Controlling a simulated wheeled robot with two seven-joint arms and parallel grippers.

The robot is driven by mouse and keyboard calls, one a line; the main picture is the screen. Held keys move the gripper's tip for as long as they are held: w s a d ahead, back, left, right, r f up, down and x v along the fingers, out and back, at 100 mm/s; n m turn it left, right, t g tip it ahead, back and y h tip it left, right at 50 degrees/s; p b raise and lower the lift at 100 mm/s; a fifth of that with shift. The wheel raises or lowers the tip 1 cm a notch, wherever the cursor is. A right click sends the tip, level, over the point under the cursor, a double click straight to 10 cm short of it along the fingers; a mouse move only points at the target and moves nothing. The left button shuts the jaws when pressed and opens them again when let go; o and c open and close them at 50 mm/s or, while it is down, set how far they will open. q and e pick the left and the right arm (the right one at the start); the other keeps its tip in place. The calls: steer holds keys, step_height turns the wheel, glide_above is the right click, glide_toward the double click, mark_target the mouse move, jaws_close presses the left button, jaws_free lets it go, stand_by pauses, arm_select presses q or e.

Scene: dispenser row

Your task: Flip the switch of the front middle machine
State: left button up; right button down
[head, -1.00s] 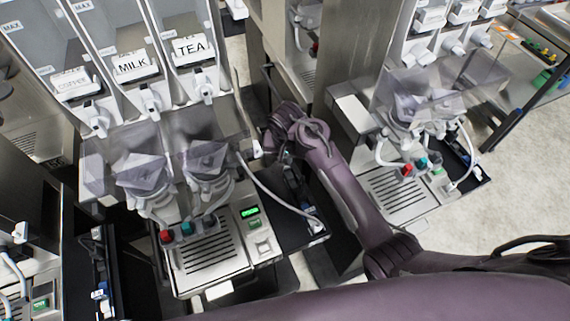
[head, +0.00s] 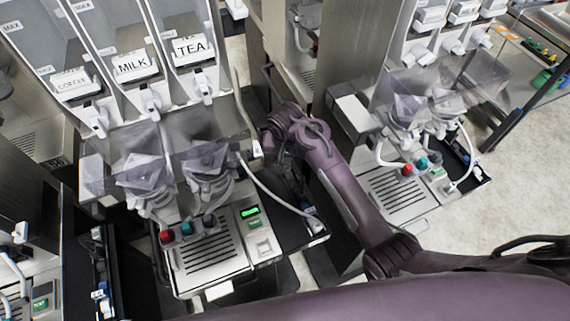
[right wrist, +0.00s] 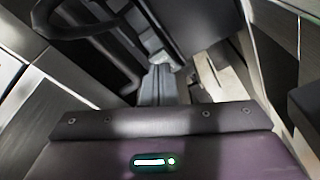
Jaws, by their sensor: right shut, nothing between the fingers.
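The front middle machine (head: 212,250) is a silver dispenser with a black drip grate, red and teal knobs and a lit green display (head: 250,211). A small white part (head: 256,148) shows on its right side, near the back; I cannot tell whether it is the switch. My right gripper (head: 270,150) is beside that right side, close to the white part and mostly hidden by my own wrist. In the right wrist view its shut, empty grey fingers (right wrist: 160,84) point into a dark, narrow space. My left gripper is not in view.
Hoppers labelled coffee, milk (head: 131,65) and tea (head: 189,46) stand behind the machine. A pale hose (head: 275,193) runs down to a black side tray (head: 290,232). Another machine (head: 400,190) stands to the right of my arm. Bare floor (head: 530,170) shows at far right.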

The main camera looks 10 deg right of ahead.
steer(key=shift+f+b, duration=0.4)
steer(key=shift+f, duration=0.45)
stand_by(0.6)
step_height(320, 180, up, 2)
steer(key=shift+r+p, duration=0.2)
steer(key=shift+p, duration=0.9)
steer(key=shift+r, duration=2.35)
